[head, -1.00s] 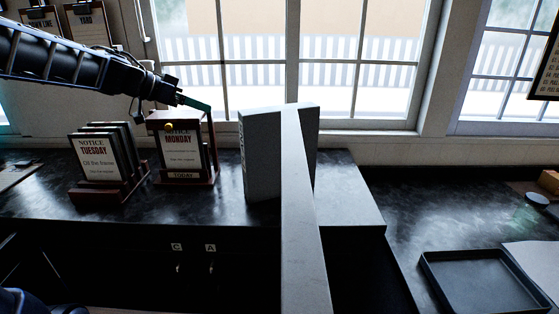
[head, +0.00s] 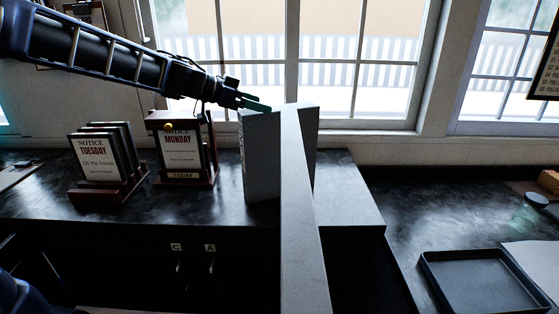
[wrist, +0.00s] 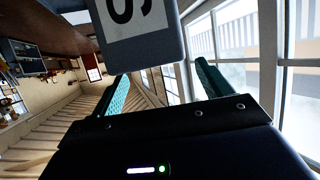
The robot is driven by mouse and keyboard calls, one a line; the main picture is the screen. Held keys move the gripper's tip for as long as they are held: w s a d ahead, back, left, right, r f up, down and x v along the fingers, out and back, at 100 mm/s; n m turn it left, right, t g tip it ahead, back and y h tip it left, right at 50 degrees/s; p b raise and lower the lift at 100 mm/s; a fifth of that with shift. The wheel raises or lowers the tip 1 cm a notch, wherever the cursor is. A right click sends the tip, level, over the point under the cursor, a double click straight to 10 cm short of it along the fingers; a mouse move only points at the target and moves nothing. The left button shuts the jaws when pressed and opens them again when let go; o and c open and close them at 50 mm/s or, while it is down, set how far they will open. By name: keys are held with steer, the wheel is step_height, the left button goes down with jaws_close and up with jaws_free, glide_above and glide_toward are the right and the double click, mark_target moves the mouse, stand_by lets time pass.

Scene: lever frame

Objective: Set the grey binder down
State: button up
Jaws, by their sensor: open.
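The grey binder (head: 262,160) stands upright on the dark counter, partly hidden behind a pale beam. Lettering shows on its narrow left face. My gripper (head: 257,104) is at the binder's top left corner in the head view, its green fingers open. In the wrist view a dark grey block with a white label, seemingly the binder (wrist: 166,45), is just past and between the spread fingertips (wrist: 162,70). I cannot tell whether a finger touches it.
The pale beam (head: 300,220) rises in front of the binder. A MONDAY notice frame (head: 182,150) and a rack of TUESDAY notices (head: 97,160) stand at left. A black tray (head: 480,283) lies at right. Windows are behind.

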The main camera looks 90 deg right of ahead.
mark_target(275, 108)
steer(key=shift+x, duration=2.55)
steer(key=shift+c, duration=0.5)
jaws_close()
